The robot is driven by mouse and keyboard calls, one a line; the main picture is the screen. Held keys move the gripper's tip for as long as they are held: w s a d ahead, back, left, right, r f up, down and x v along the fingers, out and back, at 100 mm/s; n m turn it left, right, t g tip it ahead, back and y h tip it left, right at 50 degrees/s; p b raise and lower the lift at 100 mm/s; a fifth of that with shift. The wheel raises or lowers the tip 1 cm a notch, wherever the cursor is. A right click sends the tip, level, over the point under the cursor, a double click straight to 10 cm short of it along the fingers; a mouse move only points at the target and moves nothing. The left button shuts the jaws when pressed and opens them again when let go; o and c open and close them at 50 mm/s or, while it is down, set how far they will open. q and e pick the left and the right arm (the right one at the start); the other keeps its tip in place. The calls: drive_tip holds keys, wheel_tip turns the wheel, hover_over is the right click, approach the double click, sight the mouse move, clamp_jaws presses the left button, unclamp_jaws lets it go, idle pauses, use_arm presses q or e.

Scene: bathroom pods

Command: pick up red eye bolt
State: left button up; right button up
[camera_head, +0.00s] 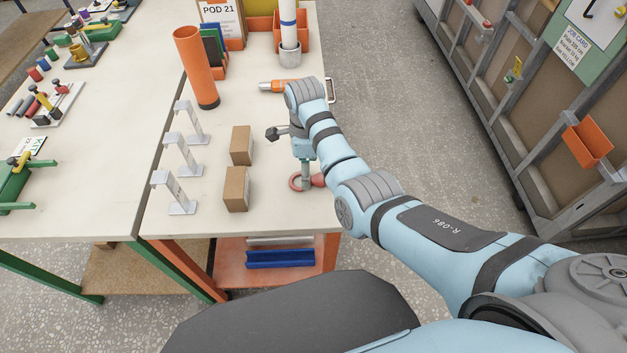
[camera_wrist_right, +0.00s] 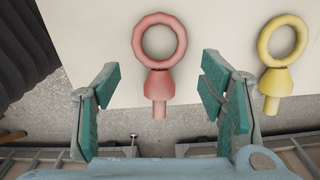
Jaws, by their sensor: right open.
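The red eye bolt (camera_wrist_right: 158,83) lies on the pale tabletop (camera_wrist_right: 100,35) in the right wrist view, its ring toward the top and its shank toward the bottom. My right gripper (camera_wrist_right: 160,88) is open, with one teal finger on each side of the bolt's line and a gap to both. I cannot tell how high the fingers are above it. In the head view the red bolt (camera_head: 296,183) shows at the table's front right, partly hidden by my right gripper (camera_head: 306,184). My left gripper is out of view.
A yellow eye bolt (camera_wrist_right: 279,80) lies right of the red one in the wrist view. Two cardboard boxes (camera_head: 236,189) and several metal brackets (camera_head: 180,192) stand left of the gripper. An orange tube (camera_head: 195,66) stands farther back. The table's edge is close.

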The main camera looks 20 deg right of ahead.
sight(314, 180)
wheel_tip(314, 180, down, 4)
drive_tip(key=shift+r+b, duration=0.1)
drive_tip(key=shift+b, duration=0.25)
drive_tip(key=shift+r, duration=0.1)
drive_tip(key=shift+c, duration=0.4)
drive_tip(key=c, duration=1.3)
drive_tip(key=shift+r, duration=0.1)
